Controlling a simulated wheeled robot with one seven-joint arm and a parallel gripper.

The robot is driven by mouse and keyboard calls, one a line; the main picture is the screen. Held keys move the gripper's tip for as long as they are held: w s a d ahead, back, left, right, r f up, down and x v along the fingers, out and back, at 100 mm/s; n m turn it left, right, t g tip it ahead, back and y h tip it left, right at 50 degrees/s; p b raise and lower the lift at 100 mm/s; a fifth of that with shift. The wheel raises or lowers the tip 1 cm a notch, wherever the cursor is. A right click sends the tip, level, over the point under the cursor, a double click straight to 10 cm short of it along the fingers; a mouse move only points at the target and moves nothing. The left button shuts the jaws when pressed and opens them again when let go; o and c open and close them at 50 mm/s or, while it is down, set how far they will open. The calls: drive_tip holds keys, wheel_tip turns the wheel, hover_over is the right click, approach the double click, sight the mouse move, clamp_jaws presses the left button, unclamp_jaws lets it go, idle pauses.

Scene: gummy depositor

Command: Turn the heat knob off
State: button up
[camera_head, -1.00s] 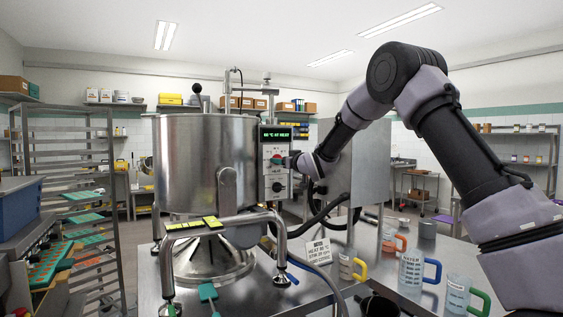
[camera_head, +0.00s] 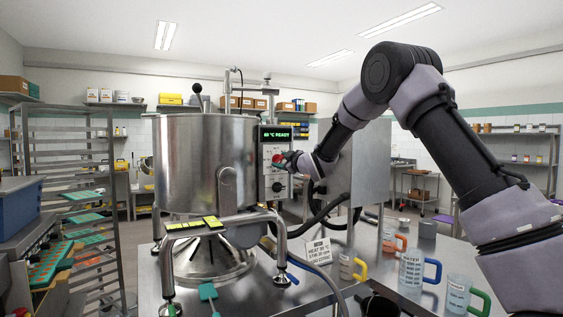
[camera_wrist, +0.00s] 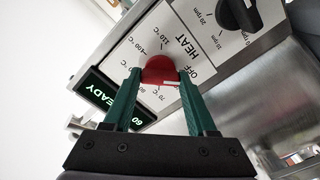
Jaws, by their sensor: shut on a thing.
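The red heat knob (camera_wrist: 159,70) is on a white dial plate marked HEAT, OFF and temperatures. It also shows small and red on the control box in the head view (camera_head: 276,158). My gripper (camera_wrist: 160,76) has its two green fingers on either side of the knob, shut on it. The knob's white mark is at its lower right in the wrist view, near the OFF side; its exact setting is hard to tell. The green display (camera_head: 275,135) above reads READY, with a temperature that looks like 60 °C.
A black stirring-speed knob (camera_wrist: 238,14) is close beside the heat knob. The steel kettle (camera_head: 205,165) stands left of the control box. A sign card (camera_head: 318,252) and jugs (camera_head: 411,270) stand on the steel table, below my arm. A tray rack (camera_head: 65,180) is at left.

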drive_tip(key=shift+n, duration=0.3)
drive_tip(key=o, duration=1.4)
drive_tip(key=shift+c, duration=0.2)
drive_tip(key=v, duration=1.1)
drive_tip(key=shift+w, duration=0.1)
